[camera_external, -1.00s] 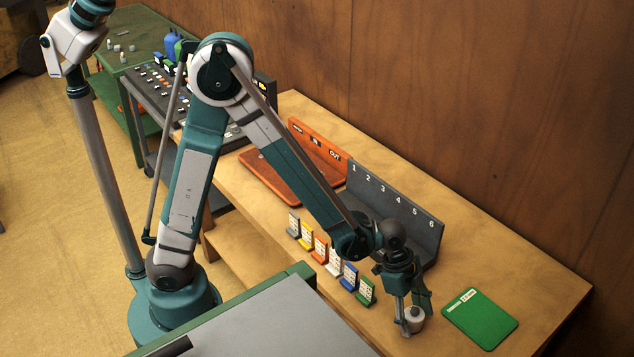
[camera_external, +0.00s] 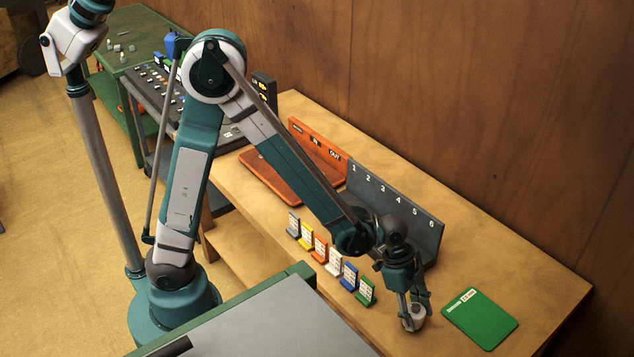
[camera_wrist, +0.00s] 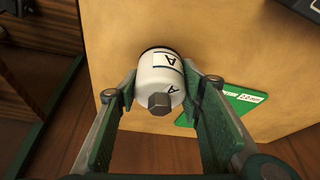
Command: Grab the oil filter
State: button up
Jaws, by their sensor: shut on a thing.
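The oil filter is a short white cylinder (camera_wrist: 160,72) with a dark band, the letter A on it and a grey hex nut on its end. In the external view the filter (camera_external: 417,313) is near the front right of the wooden bench. My gripper (camera_external: 414,318) is around it from above. In the wrist view my gripper (camera_wrist: 155,95) has one green-padded finger on each side of the filter, shut on it. I cannot tell whether the filter's base touches the bench.
A green mat (camera_external: 481,318) lies just right of the filter. Several small coloured card stands (camera_external: 335,262) line the bench's front edge. A grey numbered rack (camera_external: 400,215) and an orange IN/OUT tray (camera_external: 262,178) stand further back. The bench's right end is clear.

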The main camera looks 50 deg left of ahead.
jog(key=shift+r+p, duration=0.6)
jog(key=shift+r, duration=3.6)
